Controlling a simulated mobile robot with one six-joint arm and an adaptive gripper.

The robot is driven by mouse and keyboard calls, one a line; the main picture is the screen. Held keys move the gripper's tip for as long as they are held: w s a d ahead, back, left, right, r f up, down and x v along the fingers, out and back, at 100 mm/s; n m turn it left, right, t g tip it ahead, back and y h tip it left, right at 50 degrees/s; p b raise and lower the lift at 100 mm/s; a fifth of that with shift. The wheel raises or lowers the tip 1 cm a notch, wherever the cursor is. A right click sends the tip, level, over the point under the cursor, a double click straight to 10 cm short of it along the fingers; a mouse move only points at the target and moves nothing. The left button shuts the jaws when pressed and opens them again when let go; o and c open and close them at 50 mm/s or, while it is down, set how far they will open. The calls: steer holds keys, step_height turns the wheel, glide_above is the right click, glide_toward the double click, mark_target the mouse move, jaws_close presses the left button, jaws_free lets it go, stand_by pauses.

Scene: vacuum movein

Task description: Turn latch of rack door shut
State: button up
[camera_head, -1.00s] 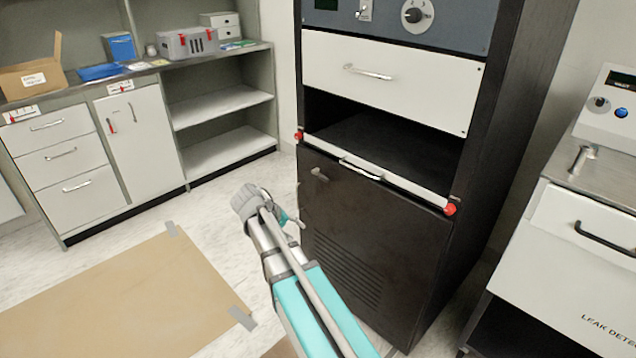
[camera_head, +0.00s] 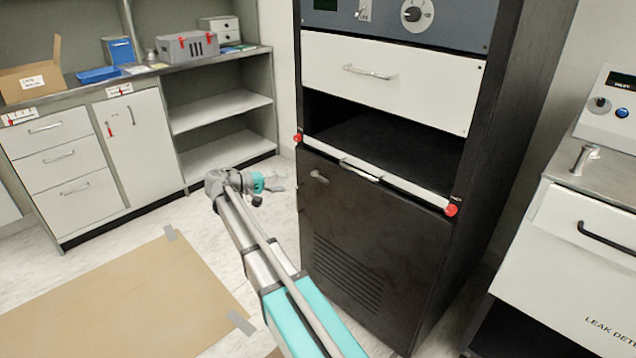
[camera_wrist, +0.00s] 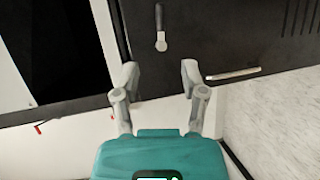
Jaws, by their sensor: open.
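The rack door (camera_head: 345,235) is the dark lower panel of the black rack. It sits closed or nearly closed; I cannot tell which. Its small grey latch (camera_head: 319,176) is near the upper left corner, lying roughly sideways with a slight slant. In the wrist view the latch (camera_wrist: 160,30) shows at the top middle on the dark door (camera_wrist: 225,35). My gripper (camera_head: 272,189) is left of the rack, apart from the door. In the wrist view my gripper (camera_wrist: 160,71) is open and empty, its fingers spread below the latch and not touching it.
A white bar with red ends (camera_head: 400,183) crosses above the door, below an open bay (camera_head: 385,145). A leak detector cart (camera_head: 565,260) stands right. Cabinets (camera_head: 75,165) are left. A tan mat (camera_head: 120,300) lies on the floor.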

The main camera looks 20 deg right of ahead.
mark_target(322, 180)
steer(key=shift+d, duration=0.1)
steer(key=b+x, duration=0.3)
steer(key=x, duration=1)
steer(key=shift+d, duration=0.3)
steer(key=shift+f, duration=0.1)
